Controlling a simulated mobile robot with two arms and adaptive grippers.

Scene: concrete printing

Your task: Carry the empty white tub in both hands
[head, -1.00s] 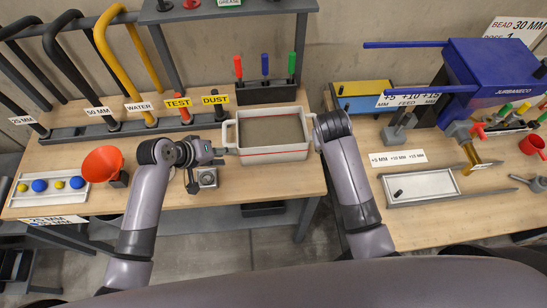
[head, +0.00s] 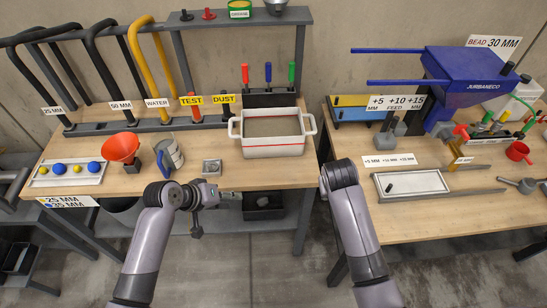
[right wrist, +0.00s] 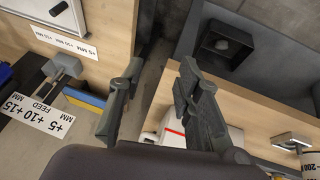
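The white tub (head: 275,149) with a red line stands upright on the left wooden bench, a handle at each end. Its inside looks flat grey-brown; I cannot tell bare floor from contents. My left gripper (head: 220,193) is at the bench's front edge, left of the tub and apart from it. Its fingers are too small to judge. In the head view my right gripper is hidden behind its wrist, in front of the gap between the benches. In the right wrist view the right gripper (right wrist: 161,78) has its fingers apart with nothing held; part of the tub (right wrist: 172,133) shows beyond them.
A small metal block (head: 212,168), a grey mug (head: 168,154) and an orange funnel (head: 121,148) stand left of the tub. A tool rack (head: 268,99) is close behind it. The right bench holds a blue machine (head: 465,85) and a metal tray (head: 412,184). A gap separates the benches.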

